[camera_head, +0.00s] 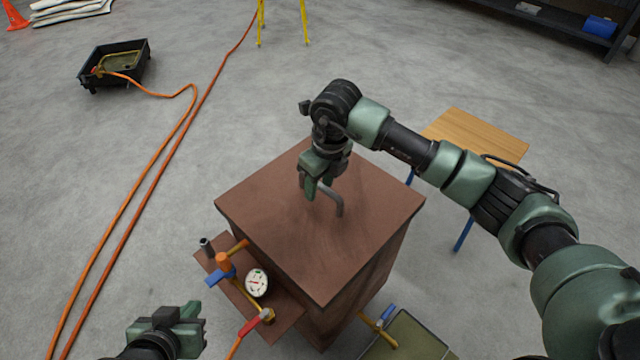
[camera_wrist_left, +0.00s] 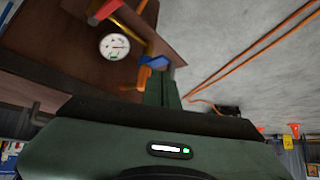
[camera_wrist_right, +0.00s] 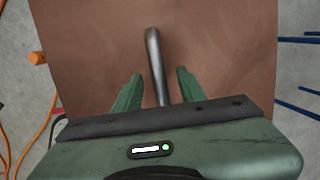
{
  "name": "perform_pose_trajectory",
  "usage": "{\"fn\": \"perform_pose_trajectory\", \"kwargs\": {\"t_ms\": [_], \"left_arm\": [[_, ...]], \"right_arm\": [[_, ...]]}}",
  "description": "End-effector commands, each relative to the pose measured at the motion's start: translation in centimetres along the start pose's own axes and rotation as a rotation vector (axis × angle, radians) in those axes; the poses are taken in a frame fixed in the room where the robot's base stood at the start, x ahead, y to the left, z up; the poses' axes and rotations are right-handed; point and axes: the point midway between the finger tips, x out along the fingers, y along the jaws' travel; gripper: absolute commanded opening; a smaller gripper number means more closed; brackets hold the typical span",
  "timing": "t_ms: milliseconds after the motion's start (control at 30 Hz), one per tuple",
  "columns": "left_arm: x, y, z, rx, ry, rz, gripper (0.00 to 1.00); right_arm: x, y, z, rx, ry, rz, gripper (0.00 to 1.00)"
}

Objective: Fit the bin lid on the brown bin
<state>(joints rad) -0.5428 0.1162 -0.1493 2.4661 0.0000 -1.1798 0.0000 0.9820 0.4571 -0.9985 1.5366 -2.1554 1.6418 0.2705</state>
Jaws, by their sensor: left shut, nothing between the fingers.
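The brown bin (camera_head: 362,275) stands in the middle of the head view. A flat brown top with a bent grey handle (camera_head: 338,198), which looks like the bin lid (camera_head: 270,225), covers it. I cannot tell whether this lid is fully seated. My right gripper (camera_head: 316,192) is above the lid at the handle. In the right wrist view the fingers (camera_wrist_right: 158,88) are open, with the handle (camera_wrist_right: 153,50) between them and gaps on both sides. My left gripper (camera_head: 190,322) is shut and empty, low at the left, apart from the bin.
A brown panel with a gauge (camera_head: 257,283) and coloured valves juts from the bin's left side. A wooden-topped stool (camera_head: 480,135) stands behind right. Orange hoses (camera_head: 160,150) run along the floor at left to a black tray (camera_head: 112,48). A green seat-like panel (camera_head: 405,340) is at front right.

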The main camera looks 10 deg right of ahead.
Motion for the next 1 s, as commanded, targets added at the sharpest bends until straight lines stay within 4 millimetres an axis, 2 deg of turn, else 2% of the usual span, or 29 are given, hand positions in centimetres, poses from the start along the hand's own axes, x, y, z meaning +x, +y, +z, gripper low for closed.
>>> {"fn": "perform_pose_trajectory", "kwargs": {"t_ms": [200, 367, 700, 833, 1000], "left_arm": [[0.1, 0.0, 0.1, 0.0, -0.002, 0.0, 0.0], [-0.1, -0.1, 0.5, 0.0, -0.026, -0.001, 0.0], [-2.4, -0.8, 6.2, -0.008, -0.294, -0.017, 0.0], [-3.1, -0.9, 7.7, -0.01, -0.365, -0.02, 0.0], [-3.5, -1.0, 8.5, -0.012, -0.401, -0.021, 0.0]], "right_arm": [[0.5, 0.1, -0.4, 0.0, 0.012, 0.001, 0.4], [-0.3, 0.0, -0.2, 0.001, 0.009, 0.0, 0.4], [-5.6, 0.0, -0.1, 0.0, 0.003, -0.001, 0.4], [-7.0, 0.0, -0.1, 0.001, 0.003, 0.0, 0.4], [-7.7, 0.0, -0.1, 0.0, 0.004, 0.0, 0.4]]}}
